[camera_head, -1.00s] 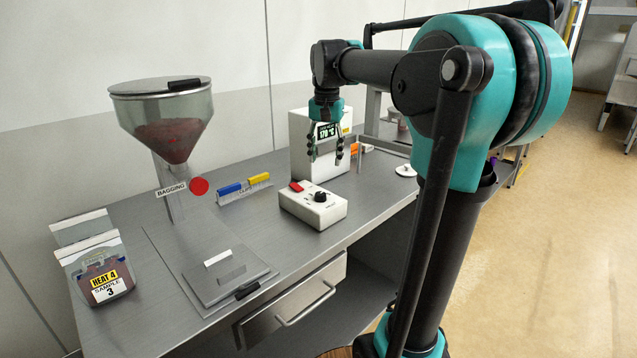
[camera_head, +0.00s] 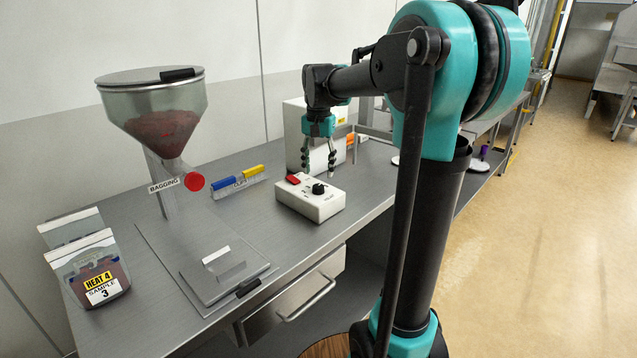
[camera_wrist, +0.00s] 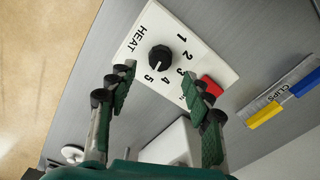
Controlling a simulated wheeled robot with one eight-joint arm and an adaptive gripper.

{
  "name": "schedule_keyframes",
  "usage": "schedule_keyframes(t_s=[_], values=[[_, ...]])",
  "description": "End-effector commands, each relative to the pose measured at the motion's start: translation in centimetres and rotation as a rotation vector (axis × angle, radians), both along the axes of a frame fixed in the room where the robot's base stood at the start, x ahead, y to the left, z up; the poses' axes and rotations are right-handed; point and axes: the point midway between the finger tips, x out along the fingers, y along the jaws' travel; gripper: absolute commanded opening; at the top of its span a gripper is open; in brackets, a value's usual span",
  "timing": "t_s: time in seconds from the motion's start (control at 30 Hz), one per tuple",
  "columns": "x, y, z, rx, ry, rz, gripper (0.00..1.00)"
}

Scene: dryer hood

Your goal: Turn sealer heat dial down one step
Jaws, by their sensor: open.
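The sealer control box (camera_head: 297,201) is a small white box on the steel bench, with a black heat dial (camera_head: 318,188) and a red switch (camera_head: 293,179). In the wrist view the dial (camera_wrist: 160,58) sits beside the word HEAT and the numbers 1 to 5. A faint light mark shows on the dial's 4–5 side, but its exact setting is too small to tell. My gripper (camera_head: 317,173) points down, open and empty, just above the box around the dial's position. In the wrist view my gripper's fingers (camera_wrist: 158,76) stand apart, either side of the dial, not visibly touching it.
A white sealer unit (camera_head: 294,130) stands behind my gripper. A clip rack (camera_head: 238,186), a hopper (camera_head: 155,105) and a bag marked HEAT 4 (camera_head: 93,270) are to the left. A flat plate (camera_head: 208,282) lies in front, near the bench edge.

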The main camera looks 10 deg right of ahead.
Motion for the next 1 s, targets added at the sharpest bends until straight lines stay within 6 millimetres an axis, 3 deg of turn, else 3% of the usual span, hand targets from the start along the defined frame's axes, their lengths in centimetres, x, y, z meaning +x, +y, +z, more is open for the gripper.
schedule_keyframes(t_s=[0.1, 0.3, 0.7, 1.0], values=[[0.0, 0.0, -2.2, 0.0, 0.0, 0.0, 0.51], [0.0, 0.0, -4.4, 0.0, 0.0, 0.0, 0.51], [0.0, 0.0, -5.2, 0.0, 0.0, 0.0, 0.51], [0.0, 0.0, -5.1, 0.0, 0.0, 0.0, 0.15]])
